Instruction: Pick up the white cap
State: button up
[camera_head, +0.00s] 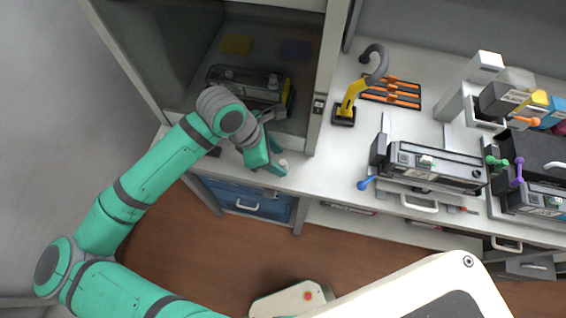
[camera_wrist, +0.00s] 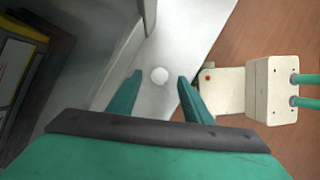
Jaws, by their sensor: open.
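The white cap (camera_wrist: 159,75) is a small round thing on the light counter in the wrist view. It lies between and a little beyond the tips of my gripper (camera_wrist: 159,78), whose two green fingers are apart with nothing held. In the head view my gripper (camera_head: 277,163) reaches down to the counter's front edge, in front of the open cabinet. A small white bit of the cap (camera_head: 284,164) shows beside the fingertips there, and the rest is hidden.
A dark cartridge (camera_head: 235,78) sits inside the cabinet, whose wall (camera_head: 322,95) stands close to my gripper. A blue drawer (camera_head: 253,202) is below.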

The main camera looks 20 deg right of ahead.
jog(key=shift+x, duration=1.1)
jog(key=shift+c, duration=0.3)
jog(key=shift+a, duration=0.1)
jog(key=c, duration=1)
jog(key=shift+r, duration=0.1)
